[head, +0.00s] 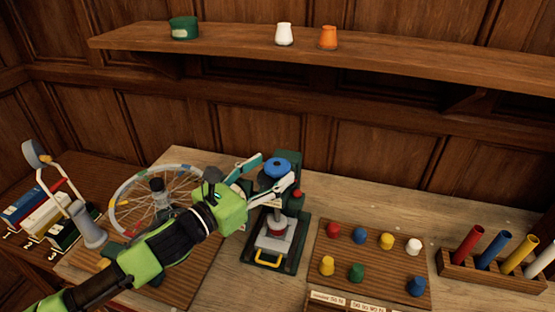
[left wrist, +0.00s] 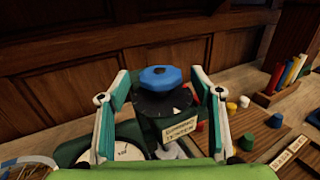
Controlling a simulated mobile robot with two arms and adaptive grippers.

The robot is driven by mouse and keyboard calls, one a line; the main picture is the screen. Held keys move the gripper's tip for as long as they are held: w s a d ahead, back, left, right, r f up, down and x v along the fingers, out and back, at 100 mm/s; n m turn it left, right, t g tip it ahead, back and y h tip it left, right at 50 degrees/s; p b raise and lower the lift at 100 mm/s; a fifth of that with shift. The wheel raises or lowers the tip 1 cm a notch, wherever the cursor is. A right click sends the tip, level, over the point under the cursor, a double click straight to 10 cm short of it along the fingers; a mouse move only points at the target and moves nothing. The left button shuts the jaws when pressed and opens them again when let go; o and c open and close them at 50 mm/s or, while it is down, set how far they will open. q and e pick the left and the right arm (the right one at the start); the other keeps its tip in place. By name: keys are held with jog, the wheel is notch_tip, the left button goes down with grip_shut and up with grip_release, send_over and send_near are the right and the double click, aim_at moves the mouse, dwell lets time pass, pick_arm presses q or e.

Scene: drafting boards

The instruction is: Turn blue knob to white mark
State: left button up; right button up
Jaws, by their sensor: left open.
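The blue knob (head: 277,167) sits on top of a dark green press-like device (head: 290,238) on the bench. My right gripper is not in view.
A lettered card (left wrist: 178,131) and a white round gauge (left wrist: 121,151) are near the device. A pegboard with coloured pegs (head: 360,235) and a rack of coloured tubes (head: 490,270) stand to the right. A spoked wheel (head: 125,205) is left. A shelf (head: 350,55) runs above.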

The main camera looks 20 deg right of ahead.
aim_at(278, 164)
pick_arm(q)
jog(key=shift+p+x, duration=0.3)
jog(key=shift+x, duration=1.3)
jog(key=c, duration=1.1)
jog(key=shift+c, duration=0.2)
jog(key=shift+t, duration=0.3)
